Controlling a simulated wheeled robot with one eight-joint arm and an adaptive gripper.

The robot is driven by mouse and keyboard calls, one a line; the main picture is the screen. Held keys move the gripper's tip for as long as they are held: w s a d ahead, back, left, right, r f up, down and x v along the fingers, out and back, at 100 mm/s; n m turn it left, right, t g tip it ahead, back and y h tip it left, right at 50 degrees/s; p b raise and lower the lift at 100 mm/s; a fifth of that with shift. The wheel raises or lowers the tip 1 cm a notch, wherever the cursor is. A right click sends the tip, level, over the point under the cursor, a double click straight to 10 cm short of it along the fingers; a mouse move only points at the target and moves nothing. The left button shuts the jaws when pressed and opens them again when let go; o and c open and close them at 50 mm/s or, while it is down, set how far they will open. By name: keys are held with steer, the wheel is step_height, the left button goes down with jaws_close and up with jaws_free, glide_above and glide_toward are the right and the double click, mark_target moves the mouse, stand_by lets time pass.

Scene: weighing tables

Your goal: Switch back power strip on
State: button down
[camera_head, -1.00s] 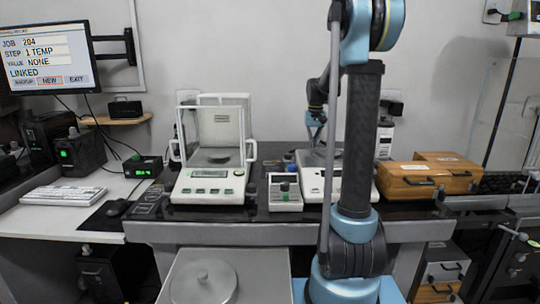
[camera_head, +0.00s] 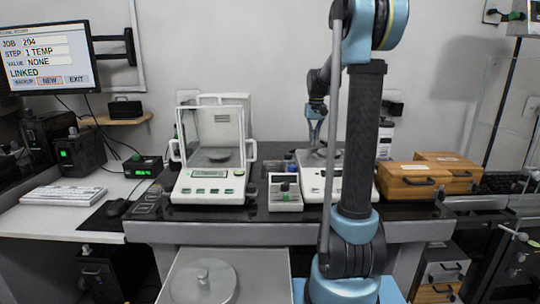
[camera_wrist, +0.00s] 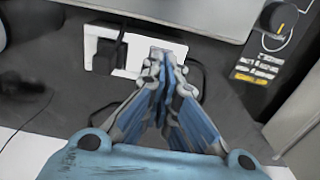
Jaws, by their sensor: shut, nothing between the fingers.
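A white power strip (camera_wrist: 115,34) lies near the top of the wrist view, with a black plug (camera_wrist: 107,54) in its left part. I cannot make out the strip there.
A black knob (camera_wrist: 278,20) and a yellow label are at the wrist view's upper right. A dark cable runs by the strip. In the head view, a glass-shielded balance (camera_head: 209,187) stands left, a second scale (camera_head: 311,183) is below my gripper, and wooden boxes (camera_head: 412,187) stand right.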

steer(key=shift+r, duration=1.75)
